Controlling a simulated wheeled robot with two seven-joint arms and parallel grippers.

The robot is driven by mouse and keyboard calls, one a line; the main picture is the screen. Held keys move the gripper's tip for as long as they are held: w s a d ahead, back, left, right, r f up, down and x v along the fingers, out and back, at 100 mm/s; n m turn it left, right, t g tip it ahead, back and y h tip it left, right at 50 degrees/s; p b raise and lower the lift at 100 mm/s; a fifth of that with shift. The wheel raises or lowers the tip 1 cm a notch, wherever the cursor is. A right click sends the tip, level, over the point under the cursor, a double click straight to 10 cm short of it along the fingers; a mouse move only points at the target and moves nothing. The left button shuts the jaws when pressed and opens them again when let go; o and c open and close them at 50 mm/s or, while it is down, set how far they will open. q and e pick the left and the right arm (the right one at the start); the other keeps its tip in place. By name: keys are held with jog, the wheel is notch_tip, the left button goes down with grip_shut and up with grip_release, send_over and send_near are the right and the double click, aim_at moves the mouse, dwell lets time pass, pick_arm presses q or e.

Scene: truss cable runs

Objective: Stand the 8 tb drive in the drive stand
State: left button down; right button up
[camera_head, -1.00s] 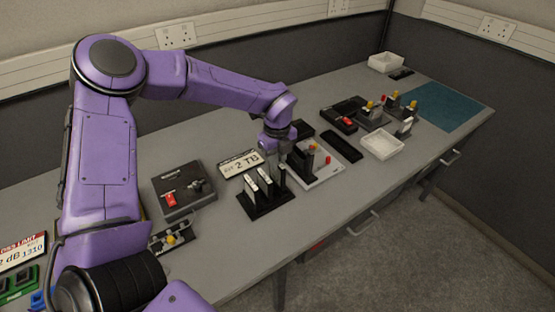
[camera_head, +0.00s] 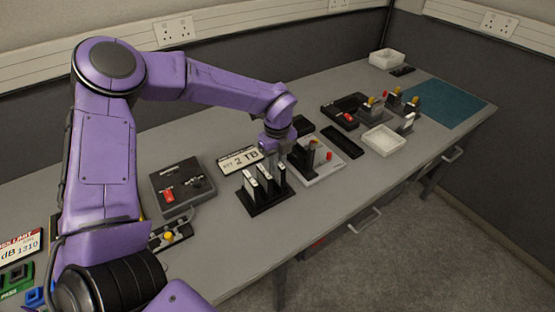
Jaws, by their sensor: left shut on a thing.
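The black drive stand (camera_head: 258,209) is on the grey bench, in front of a white "2 TB" sign (camera_head: 238,159). Light-edged drives (camera_head: 263,178) stand upright in it, side by side. My left gripper (camera_head: 277,157) points down over the right, far end of the stand. It is shut on a drive (camera_head: 281,174), whose upper part is at the fingers. Whether this drive's foot is fully seated in the stand is too small to tell. No capacity label on a drive can be read. My right gripper is out of view.
A white-based dock (camera_head: 325,173) with dark uprights stands close on the stand's right. A grey box with a red switch (camera_head: 180,187) is on the left. White trays (camera_head: 381,140) and a teal mat (camera_head: 445,104) lie farther right. The bench front beside the stand is clear.

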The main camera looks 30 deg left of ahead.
pick_arm(q)
jog(key=shift+f, duration=0.1)
dwell(0.3)
jog(key=shift+f+b, duration=0.55)
jog(key=shift+b, duration=0.05)
jog(key=c, duration=0.7)
grip_release()
jog(key=shift+r+p, duration=2.75)
jog(key=shift+r, duration=1.1)
